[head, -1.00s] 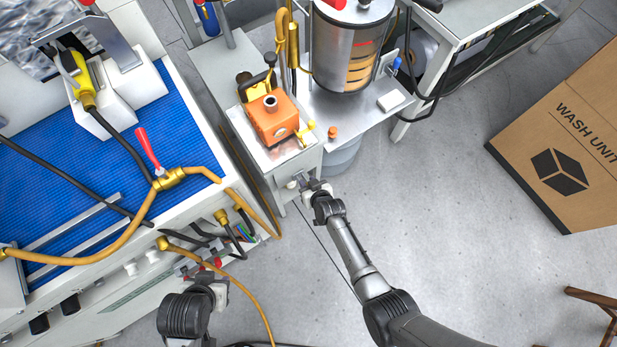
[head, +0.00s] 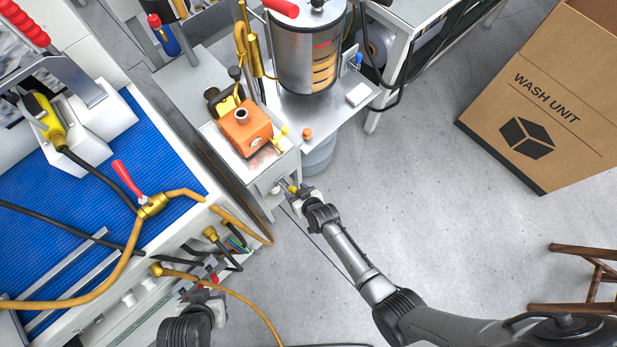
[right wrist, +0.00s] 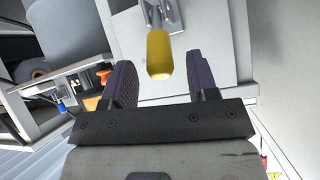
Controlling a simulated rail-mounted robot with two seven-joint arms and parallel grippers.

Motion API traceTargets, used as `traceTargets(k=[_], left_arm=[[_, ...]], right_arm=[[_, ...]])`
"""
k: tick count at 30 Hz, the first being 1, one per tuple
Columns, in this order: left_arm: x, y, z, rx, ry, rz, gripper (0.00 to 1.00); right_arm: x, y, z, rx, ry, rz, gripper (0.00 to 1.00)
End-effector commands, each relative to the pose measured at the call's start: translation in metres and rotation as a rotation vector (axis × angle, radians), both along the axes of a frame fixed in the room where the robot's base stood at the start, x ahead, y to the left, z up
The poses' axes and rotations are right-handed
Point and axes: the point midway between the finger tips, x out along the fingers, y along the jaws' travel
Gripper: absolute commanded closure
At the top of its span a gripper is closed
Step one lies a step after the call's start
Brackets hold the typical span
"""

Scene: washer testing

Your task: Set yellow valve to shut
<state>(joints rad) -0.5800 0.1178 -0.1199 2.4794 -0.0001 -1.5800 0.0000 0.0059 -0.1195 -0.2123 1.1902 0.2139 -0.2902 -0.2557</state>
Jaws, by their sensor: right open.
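The yellow valve handle (right wrist: 160,55) is a rounded yellow lever on a metal fitting on a pale cabinet face. In the right wrist view it points toward my right gripper (right wrist: 160,82), between its two dark fingers, with gaps on both sides. The fingers are open and do not touch it. In the head view a small bit of the yellow handle (head: 292,188) shows at the tip of my right gripper (head: 296,192), against the cabinet front; the gripper hides most of it. My left gripper (head: 207,294) is low by the blue-topped bench, its fingers not clear.
The cabinet (head: 284,173) carries an orange pump unit (head: 246,132); a steel tank (head: 307,55) stands behind it. The blue-topped bench (head: 60,185) with hoses and a red-handled brass valve (head: 150,205) is at left. Open floor lies right, before a cardboard box (head: 540,110).

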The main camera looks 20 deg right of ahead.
Motion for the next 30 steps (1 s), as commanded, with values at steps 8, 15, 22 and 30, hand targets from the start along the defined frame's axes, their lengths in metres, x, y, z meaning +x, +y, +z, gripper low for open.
traceTargets(k=[8, 15, 22, 30], left_arm=[[0.000, -0.002, 0.030, -0.005, 0.000, 0.004, 0.57], [0.000, -0.001, 0.040, -0.003, -0.001, 0.001, 0.57], [0.000, 0.001, 0.042, 0.005, -0.001, -0.004, 0.57], [0.000, 0.002, 0.042, 0.008, 0.000, -0.006, 0.57]], right_arm=[[-0.043, -0.017, 0.036, 0.000, 0.001, 0.000, 0.46], [-0.065, -0.025, 0.052, 0.001, -0.001, -0.001, 0.46], [-0.073, -0.028, 0.057, 0.000, -0.001, 0.000, 0.46], [-0.073, -0.028, 0.056, 0.000, -0.001, 0.000, 0.46]])
